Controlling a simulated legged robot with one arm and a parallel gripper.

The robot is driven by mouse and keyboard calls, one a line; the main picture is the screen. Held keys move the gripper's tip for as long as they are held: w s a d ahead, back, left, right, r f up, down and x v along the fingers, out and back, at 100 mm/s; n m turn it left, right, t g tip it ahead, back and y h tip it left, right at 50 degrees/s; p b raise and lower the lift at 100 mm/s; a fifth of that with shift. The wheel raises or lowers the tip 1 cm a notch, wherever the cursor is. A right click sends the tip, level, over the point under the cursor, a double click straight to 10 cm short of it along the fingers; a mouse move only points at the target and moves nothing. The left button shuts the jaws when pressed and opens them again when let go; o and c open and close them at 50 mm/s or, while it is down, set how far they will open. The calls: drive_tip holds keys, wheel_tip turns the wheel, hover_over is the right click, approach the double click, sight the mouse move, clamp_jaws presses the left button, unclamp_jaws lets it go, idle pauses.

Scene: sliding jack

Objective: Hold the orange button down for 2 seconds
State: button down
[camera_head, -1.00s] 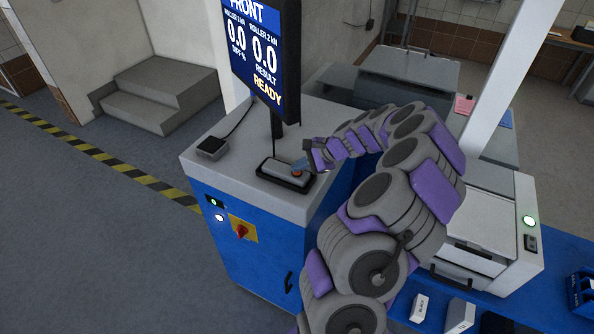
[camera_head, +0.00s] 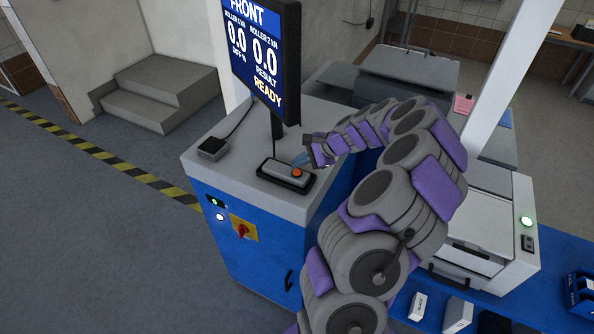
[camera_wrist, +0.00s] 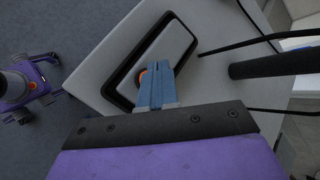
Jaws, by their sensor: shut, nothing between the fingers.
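The orange button (camera_head: 297,172) sits on a grey control box in a black tray (camera_head: 286,176) on top of the blue cabinet. My gripper (camera_head: 300,160) is beside the button, slightly behind it in the head view, with its blue fingers shut and empty. In the wrist view the shut blue fingers (camera_wrist: 156,72) reach over the grey box, and the orange button (camera_wrist: 143,76) is partly hidden by them. I cannot tell from these frames whether the fingertips touch the box; in the head view the button is uncovered.
A monitor (camera_head: 262,55) reading READY stands on a pole behind the box. A small dark box (camera_head: 213,147) with a cable lies on the cabinet top (camera_head: 245,192) to the left. A red switch (camera_head: 243,231) is on the cabinet front.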

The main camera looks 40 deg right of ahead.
sight(300, 173)
drive_tip(key=shift+r+p, duration=1.25)
drive_tip(key=shift+r, duration=1.1)
